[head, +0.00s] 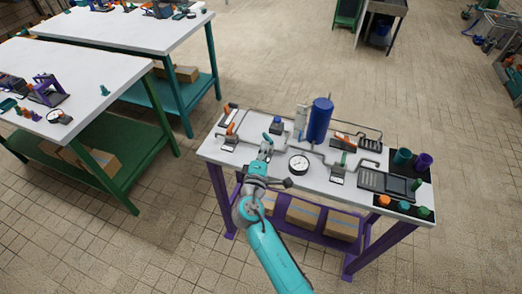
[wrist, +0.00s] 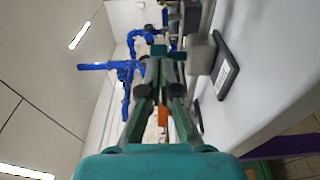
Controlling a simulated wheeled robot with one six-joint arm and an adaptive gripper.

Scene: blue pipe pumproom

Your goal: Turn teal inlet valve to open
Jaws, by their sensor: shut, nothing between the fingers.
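The teal inlet valve shows in the head view as a small teal handle (head: 268,137) on the pipework, near the left-middle of the white bench. My gripper (head: 266,150) is right in front of it, reaching over the bench's near edge, and partly covers the valve's lower part. In the wrist view, the teal handle (wrist: 159,51) shows at the tips of my fingers (wrist: 160,70). The fingers are shut with nothing between them. I cannot tell whether they touch the handle. A grey block (wrist: 201,56) and a dark label plate (wrist: 226,68) sit beside it.
The bench (head: 213,150) also carries orange-handled valves (head: 231,128), a round gauge (head: 299,164), a blue tank (head: 319,120), a green-handled valve (head: 342,160) and teal and purple cups (head: 403,157) at right. Boxes (head: 304,213) lie below. Open floor separates it from other benches at left.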

